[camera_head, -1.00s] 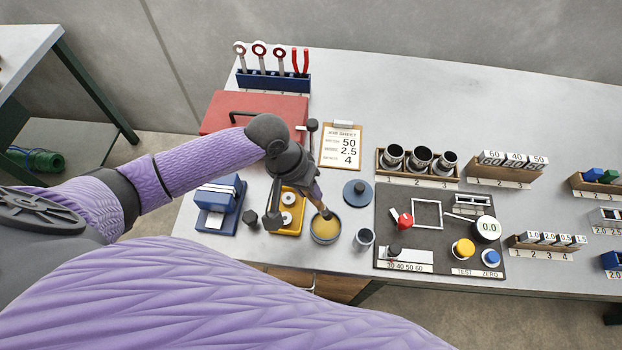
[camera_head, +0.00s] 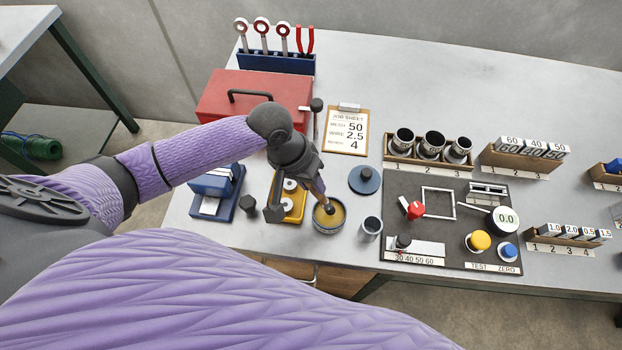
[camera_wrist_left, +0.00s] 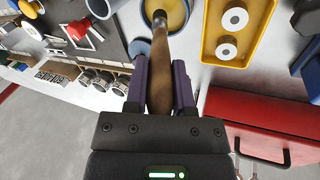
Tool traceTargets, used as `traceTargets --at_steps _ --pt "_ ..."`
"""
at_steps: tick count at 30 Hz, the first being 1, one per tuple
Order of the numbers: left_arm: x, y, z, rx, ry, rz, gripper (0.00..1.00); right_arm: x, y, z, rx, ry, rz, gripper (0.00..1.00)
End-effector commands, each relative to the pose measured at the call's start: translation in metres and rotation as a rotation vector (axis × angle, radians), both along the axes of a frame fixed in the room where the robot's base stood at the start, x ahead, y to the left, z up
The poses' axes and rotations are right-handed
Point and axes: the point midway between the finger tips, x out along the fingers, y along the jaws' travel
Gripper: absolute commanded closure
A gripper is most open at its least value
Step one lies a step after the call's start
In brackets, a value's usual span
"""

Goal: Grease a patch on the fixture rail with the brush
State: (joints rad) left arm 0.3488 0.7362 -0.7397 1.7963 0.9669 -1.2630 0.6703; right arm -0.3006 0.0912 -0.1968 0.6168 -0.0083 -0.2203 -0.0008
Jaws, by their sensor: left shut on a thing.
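My left gripper (camera_head: 312,180) is shut on the brush's brown wooden handle (camera_wrist_left: 160,88). The brush (camera_head: 320,194) slants down, with its dark tip over or in the yellow grease inside the round tin (camera_head: 316,225). Whether the tip touches the grease is hard to tell. The tin also shows at the top of the left wrist view (camera_wrist_left: 180,24). To the right lies the dark fixture board (camera_head: 450,262), bearing a pale rail-like strip marked 30 40 50 60 (camera_head: 428,248) and a square frame (camera_head: 438,216). I cannot tell which part is the rail. My right gripper is not in view.
A grey cup (camera_head: 370,229) stands between tin and board. A blue disc with a knob (camera_head: 364,181) lies behind the tin. A red toolbox (camera_head: 225,100) and job sheet (camera_head: 347,131) are behind.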

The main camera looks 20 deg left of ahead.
Motion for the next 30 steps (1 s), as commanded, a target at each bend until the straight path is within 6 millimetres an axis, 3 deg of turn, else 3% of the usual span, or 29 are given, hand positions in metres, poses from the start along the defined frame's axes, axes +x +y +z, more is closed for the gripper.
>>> traceTargets --at_steps 14,30 --pt "0.000 0.000 -0.005 0.000 0.000 0.000 1.00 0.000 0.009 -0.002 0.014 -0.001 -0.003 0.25" --pt "0.000 0.000 -0.011 0.000 0.000 0.000 1.00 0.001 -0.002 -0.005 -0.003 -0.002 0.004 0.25"
